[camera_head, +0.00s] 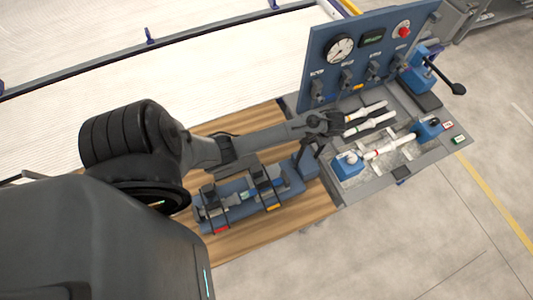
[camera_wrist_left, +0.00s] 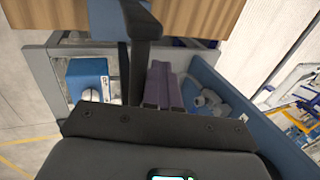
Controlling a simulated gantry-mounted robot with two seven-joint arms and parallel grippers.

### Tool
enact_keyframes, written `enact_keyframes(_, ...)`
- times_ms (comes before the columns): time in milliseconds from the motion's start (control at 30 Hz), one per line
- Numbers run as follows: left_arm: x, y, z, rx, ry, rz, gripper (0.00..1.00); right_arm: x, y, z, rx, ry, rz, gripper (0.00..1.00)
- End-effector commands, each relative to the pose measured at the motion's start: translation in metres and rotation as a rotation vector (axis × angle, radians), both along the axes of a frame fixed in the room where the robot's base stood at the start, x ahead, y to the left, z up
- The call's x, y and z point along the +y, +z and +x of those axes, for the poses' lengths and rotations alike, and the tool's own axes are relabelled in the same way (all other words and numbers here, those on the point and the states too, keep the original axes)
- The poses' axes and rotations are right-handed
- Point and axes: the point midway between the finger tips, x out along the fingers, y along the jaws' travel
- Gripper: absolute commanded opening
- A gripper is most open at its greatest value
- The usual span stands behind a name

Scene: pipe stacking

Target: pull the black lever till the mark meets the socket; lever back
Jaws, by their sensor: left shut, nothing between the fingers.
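My left gripper (camera_head: 325,123) is shut and empty over the near left part of the grey bench, in front of the panel. In the left wrist view its purple-grey fingers (camera_wrist_left: 163,85) are together. A black lever-like bar (camera_wrist_left: 138,60) on a blue mount (camera_wrist_left: 107,20) stands just left of the fingers; contact cannot be told. A white pipe (camera_head: 388,147) lies between two blue socket blocks, left (camera_head: 347,168) and right (camera_head: 427,129). Its mark is too small to tell. Another black lever (camera_head: 457,88), ball-ended, sticks out from a blue unit at the far right. My right gripper is out of view.
A blue panel (camera_head: 322,55) with a gauge, display and red button stands behind the bench. Loose pipes (camera_head: 370,122) lie before it. A blue rack (camera_head: 236,208) with black clamps sits on the wooden table (camera_head: 225,248). The floor right of the bench is clear.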

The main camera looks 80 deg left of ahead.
Motion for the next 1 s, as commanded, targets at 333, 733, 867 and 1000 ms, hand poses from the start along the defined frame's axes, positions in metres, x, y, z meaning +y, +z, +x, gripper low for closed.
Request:
enact_keyframes(333,-0.027,-0.002,0.005,-0.001,-0.001,-0.001,0.00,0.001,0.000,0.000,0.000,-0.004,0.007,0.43)
enact_keyframes(733,-0.036,-0.003,0.006,-0.001,-0.001,-0.001,0.00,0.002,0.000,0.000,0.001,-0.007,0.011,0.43)
enact_keyframes(867,-0.036,-0.003,0.006,-0.001,-0.001,-0.001,0.00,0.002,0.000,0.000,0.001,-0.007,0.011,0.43)
enact_keyframes(1000,-0.039,-0.004,0.006,0.000,-0.002,-0.001,0.00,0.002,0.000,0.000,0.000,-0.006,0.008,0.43)
